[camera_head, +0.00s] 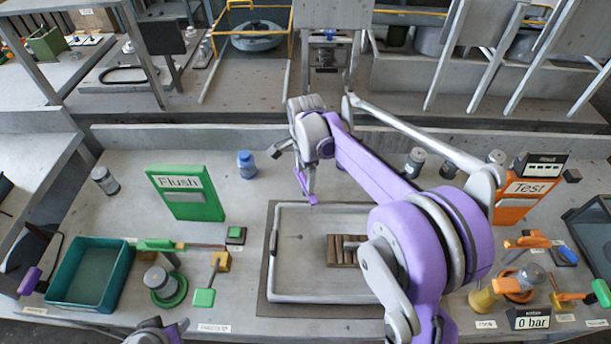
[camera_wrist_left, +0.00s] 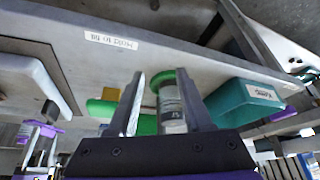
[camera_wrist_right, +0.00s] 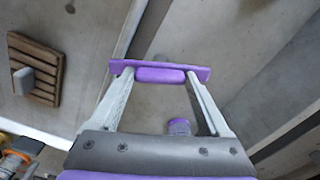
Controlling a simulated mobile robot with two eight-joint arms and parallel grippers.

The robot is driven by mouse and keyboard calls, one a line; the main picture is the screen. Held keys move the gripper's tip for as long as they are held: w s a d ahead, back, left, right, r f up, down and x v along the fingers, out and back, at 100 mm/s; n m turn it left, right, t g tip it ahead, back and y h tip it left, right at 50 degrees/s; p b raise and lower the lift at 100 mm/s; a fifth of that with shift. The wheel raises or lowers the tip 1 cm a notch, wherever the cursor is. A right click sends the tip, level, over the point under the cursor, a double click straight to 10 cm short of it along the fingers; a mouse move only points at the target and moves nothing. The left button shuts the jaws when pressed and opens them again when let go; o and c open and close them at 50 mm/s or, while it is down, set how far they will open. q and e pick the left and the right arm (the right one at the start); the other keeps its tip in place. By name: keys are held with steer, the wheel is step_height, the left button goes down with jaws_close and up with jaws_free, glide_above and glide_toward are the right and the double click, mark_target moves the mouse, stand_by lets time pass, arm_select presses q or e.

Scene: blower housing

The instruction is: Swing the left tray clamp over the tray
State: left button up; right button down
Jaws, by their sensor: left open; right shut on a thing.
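The pale tray (camera_head: 300,287) lies on a dark mat at the bench's middle, holding a brown slatted block (camera_head: 340,250). A small dark piece (camera_head: 273,243) sits at its left rim; I cannot tell if it belongs to the left clamp. My right gripper (camera_head: 306,190) is shut on a purple bar (camera_wrist_right: 160,74) running crosswise between its fingertips, near the tray's back left. I cannot tell what the bar is attached to. My left gripper (camera_wrist_left: 158,78) is open at the bench's front left. A grey jar (camera_wrist_left: 171,105) shows between its fingers, apparently beyond them.
The Flush panel (camera_head: 185,192) and blue bottle (camera_head: 245,165) stand behind left. A teal bin (camera_head: 128,270), the jar on a green ring and a green-handled lever (camera_head: 204,297) are front left. The Test panel (camera_head: 510,212) and valves stand right, partly behind my right arm.

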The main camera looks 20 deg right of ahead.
mark_target(305, 178)
steer(key=shift+m, duration=2.1)
jaws_free()
steer(key=shift+r, duration=0.15)
step_height(305, 178, up, 11)
steer(key=shift+f+p, duration=0.2)
steer(key=shift+p, duration=0.15)
